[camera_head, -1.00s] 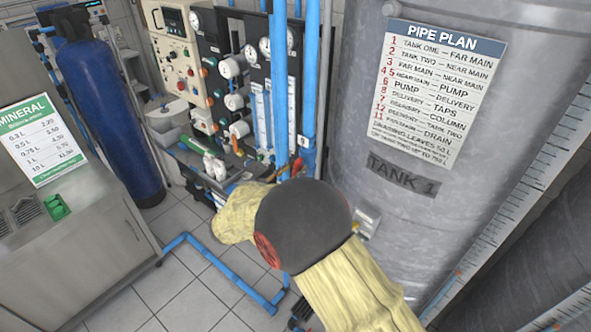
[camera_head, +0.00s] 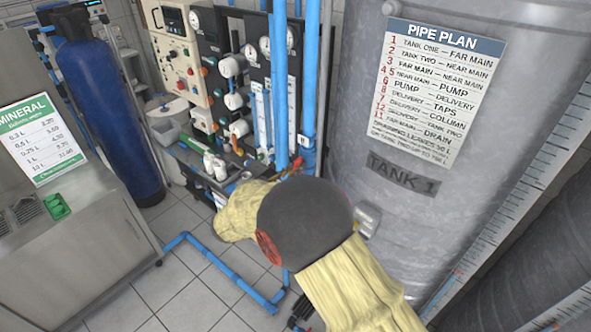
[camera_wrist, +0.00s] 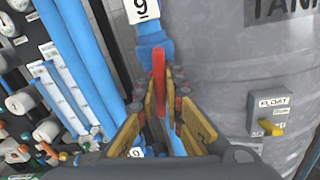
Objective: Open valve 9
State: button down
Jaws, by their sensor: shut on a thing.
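Valve 9 is on a blue vertical pipe, with a white tag (camera_wrist: 141,10) reading 9 above it in the wrist view. Its red lever handle (camera_wrist: 159,68) stands between the yellow-padded fingers of my gripper (camera_wrist: 165,105). My gripper is shut on this lever. In the head view my yellow-sleeved arm covers most of the gripper. Only a bit of red (camera_head: 296,166) shows there beside the blue pipes. The valve's body is partly hidden behind the fingers.
The grey Tank 1 (camera_head: 360,110) stands close on the right, with a float box (camera_wrist: 268,112) and its yellow knob on its wall. The gauge and valve panel (camera_head: 240,70) is behind on the left. A blue pipe (camera_head: 225,265) runs along the floor.

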jog(key=shift+r+n+p, duration=0.15)
jog(key=shift+n+p, duration=0.35)
jog(key=shift+p, duration=0.15)
jog(key=shift+n+p, duration=0.55)
jog(key=shift+n, duration=0.25)
jog(key=c, duration=1.9)
grip_release()
jog(key=shift+a, duration=0.1)
jog(key=v, duration=1.2)
jog(key=shift+f, duration=0.2)
